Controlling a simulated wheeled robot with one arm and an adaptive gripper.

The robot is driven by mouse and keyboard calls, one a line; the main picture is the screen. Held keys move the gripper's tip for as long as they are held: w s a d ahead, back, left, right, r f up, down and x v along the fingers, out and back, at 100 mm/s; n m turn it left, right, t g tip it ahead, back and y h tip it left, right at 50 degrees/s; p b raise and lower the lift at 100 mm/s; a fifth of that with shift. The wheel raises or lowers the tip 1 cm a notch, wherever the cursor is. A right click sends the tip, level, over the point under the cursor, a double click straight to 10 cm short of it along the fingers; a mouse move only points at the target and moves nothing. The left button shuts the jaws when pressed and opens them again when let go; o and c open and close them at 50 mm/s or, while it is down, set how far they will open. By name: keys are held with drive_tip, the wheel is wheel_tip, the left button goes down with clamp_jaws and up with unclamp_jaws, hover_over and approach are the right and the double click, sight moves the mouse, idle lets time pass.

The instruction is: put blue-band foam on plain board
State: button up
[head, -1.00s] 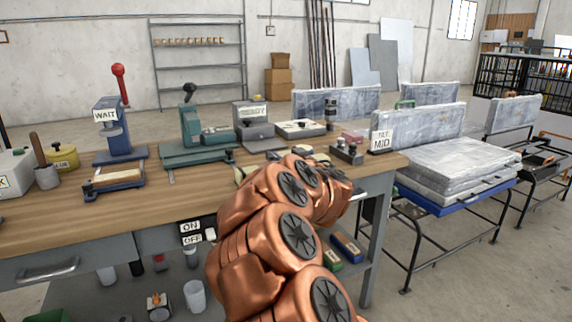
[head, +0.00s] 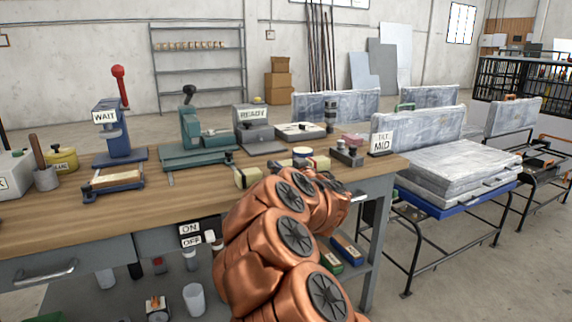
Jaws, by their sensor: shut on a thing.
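My copper-coloured arm (head: 290,235) rises in front of the workbench, and its far end hides my gripper and anything in it. A pale yellow block (head: 247,178) lies on the bench just left of the arm, partly covered. Another pale block (head: 319,162) shows just behind the arm. A small piece with a dark blue band (head: 302,152) shows beside it, just above the arm; I cannot tell whether it is the blue-band foam. I cannot make out which surface is the plain board; a board-like piece (head: 118,180) lies in a blue frame at left.
A teal press (head: 190,140), a blue stand marked WAIT (head: 119,140), a grey unit marked READY (head: 255,130) and a MID sign (head: 382,143) stand on the wooden bench (head: 60,222). The front left bench top is clear. Wrapped slabs (head: 450,170) lie on a cart at right.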

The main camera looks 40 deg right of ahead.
drive_tip(key=shift+f, duration=0.2)
drive_tip(key=o, duration=1)
drive_tip(key=shift+f+b, duration=0.15)
drive_tip(key=shift+b, duration=0.65)
drive_tip(key=shift+s+a+r+p, duration=0.1)
drive_tip(key=shift+s+r+p, duration=0.2)
drive_tip(key=shift+s, duration=0.2)
drive_tip(key=shift+a+p+v, duration=0.2)
drive_tip(key=shift+p+v, duration=0.35)
drive_tip(key=shift+v, duration=1.15)
drive_tip(key=shift+a+p+v, duration=0.15)
drive_tip(key=shift+p+v, duration=0.4)
drive_tip(key=shift+v, duration=1.15)
drive_tip(key=shift+w+f, duration=0.1)
drive_tip(key=shift+w, duration=0.05)
